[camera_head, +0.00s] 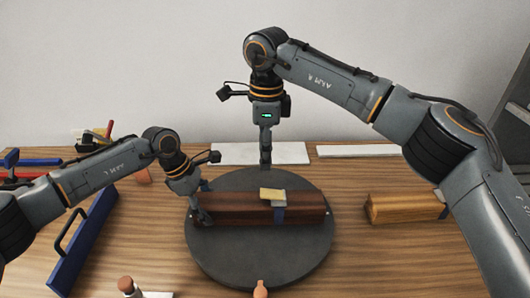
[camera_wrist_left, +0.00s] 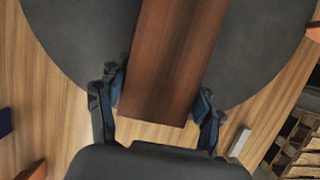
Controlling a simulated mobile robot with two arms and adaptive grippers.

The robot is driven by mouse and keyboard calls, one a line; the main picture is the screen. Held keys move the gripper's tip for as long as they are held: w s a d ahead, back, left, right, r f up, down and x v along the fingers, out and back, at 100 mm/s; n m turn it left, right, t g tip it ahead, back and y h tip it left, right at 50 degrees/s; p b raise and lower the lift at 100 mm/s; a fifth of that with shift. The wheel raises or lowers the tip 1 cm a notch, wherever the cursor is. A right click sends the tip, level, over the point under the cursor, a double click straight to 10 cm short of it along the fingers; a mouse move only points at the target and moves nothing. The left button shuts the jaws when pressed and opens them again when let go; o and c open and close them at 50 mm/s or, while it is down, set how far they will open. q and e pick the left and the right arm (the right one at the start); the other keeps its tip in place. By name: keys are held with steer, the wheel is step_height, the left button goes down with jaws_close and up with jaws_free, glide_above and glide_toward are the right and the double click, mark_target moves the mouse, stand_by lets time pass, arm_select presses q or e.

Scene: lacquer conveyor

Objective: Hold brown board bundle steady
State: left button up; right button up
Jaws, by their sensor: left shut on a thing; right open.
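The brown board bundle (camera_head: 242,209) lies flat across a round dark turntable (camera_head: 260,262). My left gripper (camera_head: 202,215) is shut on the bundle's left end. In the left wrist view the gripper (camera_wrist_left: 158,100) has one finger on each side of the bundle (camera_wrist_left: 172,62). A blue band and a pale yellow block (camera_head: 272,195) sit on the bundle right of its middle. My right gripper (camera_head: 266,158) points down behind the bundle, above the turntable's back part, open and apart from the bundle.
A lighter wooden bundle (camera_head: 405,207) lies to the right on the table. White flat pieces (camera_head: 230,154) lie at the back. The table right of the turntable's front is clear.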

steer(key=y, duration=0.4)
glide_toward(265, 192)
steer(key=x, duration=0.8)
steer(key=shift+a+f, duration=0.1)
steer(key=shift+f, duration=0.05)
jaws_close()
steer(key=shift+a+f+h, duration=0.15)
steer(key=shift+f+h, duration=0.05)
steer(key=shift+h, duration=0.3)
jaws_free()
